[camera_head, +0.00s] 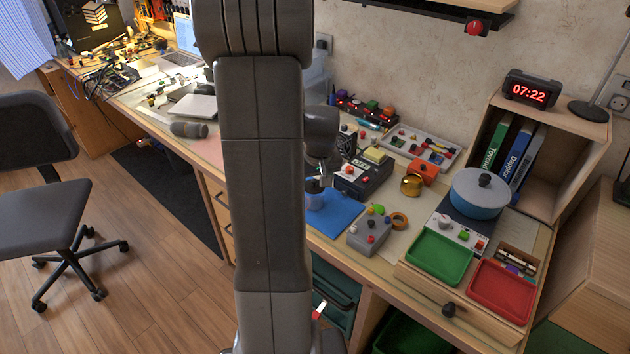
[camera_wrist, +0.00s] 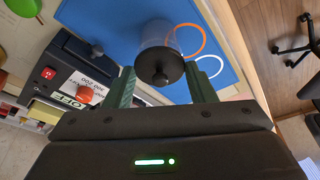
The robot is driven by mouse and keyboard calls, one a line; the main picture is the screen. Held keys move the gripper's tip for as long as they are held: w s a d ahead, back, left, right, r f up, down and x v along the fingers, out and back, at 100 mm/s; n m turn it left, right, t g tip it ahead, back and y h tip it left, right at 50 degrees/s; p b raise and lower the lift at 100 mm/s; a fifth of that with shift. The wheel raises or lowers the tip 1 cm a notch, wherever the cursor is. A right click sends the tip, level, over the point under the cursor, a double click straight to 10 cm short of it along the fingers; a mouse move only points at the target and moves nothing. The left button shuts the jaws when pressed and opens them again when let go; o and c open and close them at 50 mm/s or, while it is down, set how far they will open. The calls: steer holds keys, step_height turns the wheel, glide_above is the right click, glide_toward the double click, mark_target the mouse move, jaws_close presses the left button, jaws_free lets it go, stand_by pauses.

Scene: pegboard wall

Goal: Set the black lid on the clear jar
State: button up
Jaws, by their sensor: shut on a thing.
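The black lid (camera_wrist: 160,66), a round disc with a knob, is between the green fingers of my gripper (camera_wrist: 164,80) in the wrist view. My gripper is shut on the lid. The clear jar (camera_wrist: 154,33) shows as a grey-blue cylinder directly behind the lid, over the blue mat (camera_wrist: 103,18). The lid lines up with the jar's mouth and covers it from this angle. I cannot tell whether the lid touches the rim. In the head view the jar (camera_head: 314,187) stands on the blue mat (camera_head: 333,217), partly hidden by my arm.
An orange ring (camera_wrist: 203,44) and a white ring (camera_wrist: 219,66) mark the mat beside the jar. A black box with a red button (camera_head: 362,174) stands close to the mat. A grey box (camera_head: 369,236) is to the right. The floor lies beyond the table edge.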

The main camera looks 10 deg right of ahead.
steer(key=shift+f+b, duration=0.55)
steer(key=shift+f, duration=0.05)
steer(key=o, duration=0.9)
steer(key=shift+o, duration=0.2)
steer(key=shift+r, duration=0.15)
steer(key=shift+r+p, duration=0.3)
steer(key=shift+p, duration=0.1)
steer(key=p+v, duration=0.1)
steer(key=v, duration=1.1)
steer(key=shift+r, duration=0.2)
steer(key=shift+s, duration=0.1)
